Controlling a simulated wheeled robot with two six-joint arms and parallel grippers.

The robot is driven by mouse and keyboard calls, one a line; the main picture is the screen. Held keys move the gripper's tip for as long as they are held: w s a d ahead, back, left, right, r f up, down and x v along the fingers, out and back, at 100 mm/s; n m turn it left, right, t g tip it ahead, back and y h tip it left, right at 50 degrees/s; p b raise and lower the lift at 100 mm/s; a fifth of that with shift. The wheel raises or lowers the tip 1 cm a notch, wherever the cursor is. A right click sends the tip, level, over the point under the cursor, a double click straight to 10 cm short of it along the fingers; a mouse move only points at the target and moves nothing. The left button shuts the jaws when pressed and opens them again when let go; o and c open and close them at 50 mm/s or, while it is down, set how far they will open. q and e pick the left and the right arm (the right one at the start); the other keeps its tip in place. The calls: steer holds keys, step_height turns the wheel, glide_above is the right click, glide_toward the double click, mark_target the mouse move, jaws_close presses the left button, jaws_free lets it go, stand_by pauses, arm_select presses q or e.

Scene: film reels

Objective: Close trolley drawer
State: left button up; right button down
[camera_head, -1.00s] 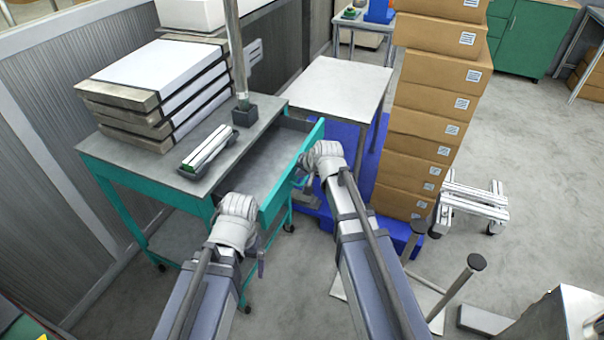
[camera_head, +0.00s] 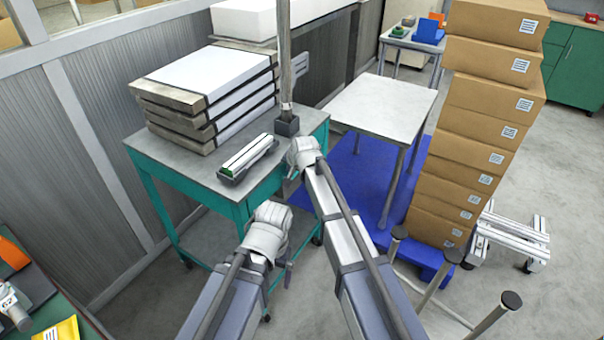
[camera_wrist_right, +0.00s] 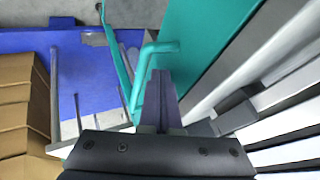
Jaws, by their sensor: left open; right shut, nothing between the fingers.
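The teal trolley (camera_head: 230,207) with a grey top stands left of centre in the head view. No drawer sticks out past its top edge there. My right arm hides much of the drawer front, so I cannot tell whether it is fully flush. In the right wrist view, the teal drawer front (camera_wrist_right: 205,45) and its bent teal handle (camera_wrist_right: 158,48) are close up. My right gripper (camera_wrist_right: 160,85) is shut and empty beside the handle; I cannot tell if they touch. My left gripper (camera_head: 286,264) is open in front of the trolley, lower than the drawer.
Stacked slabs (camera_head: 208,85), a small white-topped block (camera_head: 247,157) and a post (camera_head: 284,60) stand on the trolley. A white-topped table (camera_head: 385,105) and a tall box stack (camera_head: 455,180) are to the right. Posts (camera_head: 425,285) stand at the lower right.

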steer(key=shift+w+a+r, duration=0.1)
steer(key=shift+w+a, duration=0.15)
steer(key=shift+a, duration=0.05)
steer(key=p+v, duration=0.8)
steer(key=v, duration=0.2)
steer(key=shift+s+d, duration=0.25)
steer(key=s+d+f+n+g+h, duration=0.1)
steer(key=s+f+n+g, duration=0.1)
steer(key=s, duration=1.3)
steer(key=s+d+f+n+g+h, duration=0.1)
steer(key=s+n+g, duration=0.4)
steer(key=s, duration=1.1)
steer(key=shift+d+f+n+h+p, duration=0.4)
steer(key=shift+d+n+h, duration=0.35)
steer(key=shift+n, duration=0.45)
